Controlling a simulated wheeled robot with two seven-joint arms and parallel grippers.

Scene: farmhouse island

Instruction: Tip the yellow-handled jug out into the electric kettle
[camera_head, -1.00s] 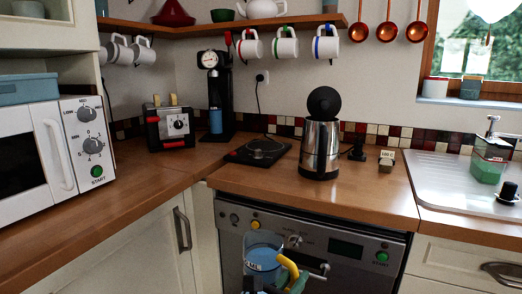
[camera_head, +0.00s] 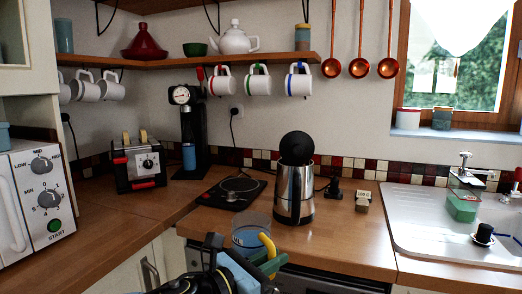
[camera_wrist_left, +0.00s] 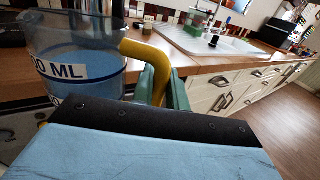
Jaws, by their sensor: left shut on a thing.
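The clear jug (camera_head: 251,236) with a yellow handle (camera_head: 268,246) is held near the counter's front edge, roughly upright, with bluish contents. In the left wrist view the jug (camera_wrist_left: 75,60) fills the upper left, with "ML" markings on its side. My left gripper (camera_head: 266,262) is shut on the yellow handle; its green fingers show on both sides of the handle in the left wrist view. The electric kettle (camera_head: 294,192) stands on the counter, steel with a black handle, its round black lid (camera_head: 296,147) raised. The kettle is beyond and right of the jug, apart from it. My right gripper is not in view.
A black hot plate (camera_head: 232,191) lies left of the kettle. A small labelled block (camera_head: 362,200) and a dark object (camera_head: 334,189) stand right of it. The sink (camera_head: 430,225) is further right. A toaster (camera_head: 137,166) and coffee machine (camera_head: 190,130) stand back left.

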